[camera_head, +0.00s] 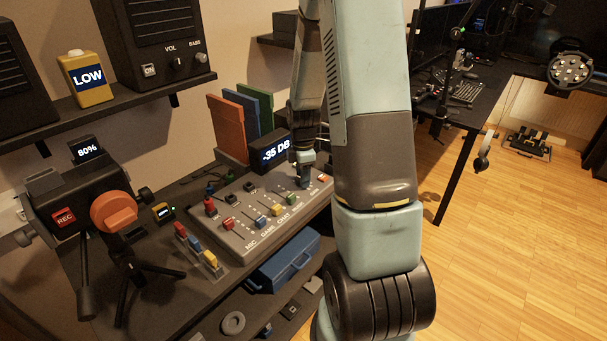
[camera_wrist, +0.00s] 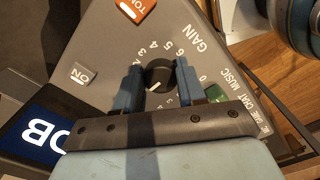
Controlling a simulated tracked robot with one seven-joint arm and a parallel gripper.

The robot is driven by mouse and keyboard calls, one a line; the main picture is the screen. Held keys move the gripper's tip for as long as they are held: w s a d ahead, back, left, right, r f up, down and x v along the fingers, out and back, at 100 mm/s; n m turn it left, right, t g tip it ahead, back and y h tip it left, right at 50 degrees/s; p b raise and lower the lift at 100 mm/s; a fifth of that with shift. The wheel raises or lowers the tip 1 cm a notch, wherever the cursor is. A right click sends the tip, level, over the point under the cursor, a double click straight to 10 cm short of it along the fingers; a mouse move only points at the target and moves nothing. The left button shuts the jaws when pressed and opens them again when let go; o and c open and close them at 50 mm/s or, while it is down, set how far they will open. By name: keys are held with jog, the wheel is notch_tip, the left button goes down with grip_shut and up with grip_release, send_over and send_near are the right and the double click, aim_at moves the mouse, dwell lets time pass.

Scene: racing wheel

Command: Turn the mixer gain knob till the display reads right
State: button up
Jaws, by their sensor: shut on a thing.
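The audio mixer (camera_head: 245,220) lies on the desk, with several coloured sliders labelled MIC, GAME and CHAT. The display (camera_head: 275,150) at its back reads -35 DB; part of it shows at the left in the wrist view (camera_wrist: 38,133). The black gain knob (camera_wrist: 158,76) has a white pointer line, a ring of numbers and the label GAIN. My gripper (camera_wrist: 158,84) is shut on the knob, one blue finger on each side. In the head view my gripper (camera_head: 304,172) reaches down over the mixer's right end, and the knob is hidden there.
An orange TON-marked button (camera_wrist: 133,8) and an ON switch (camera_wrist: 80,74) sit near the knob. A camera on a tripod (camera_head: 110,210) stands left of the mixer. Upright orange, green and blue books (camera_head: 228,128) stand behind it. A shelf with a speaker (camera_head: 160,40) overhangs the back left.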

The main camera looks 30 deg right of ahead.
jog(key=shift+w+a+r+m, duration=0.2)
jog(key=shift+w+a+m, duration=0.15)
jog(key=shift+w, duration=0.1)
jog(key=m, duration=0.6)
jog(key=shift+d, duration=0.1)
jog(key=m, duration=1.6)
jog(key=shift+m, duration=0.25)
jog(key=m, duration=0.4)
jog(key=shift+s, duration=0.1)
jog(key=shift+o, duration=0.2)
jog(key=shift+m, duration=1.2)
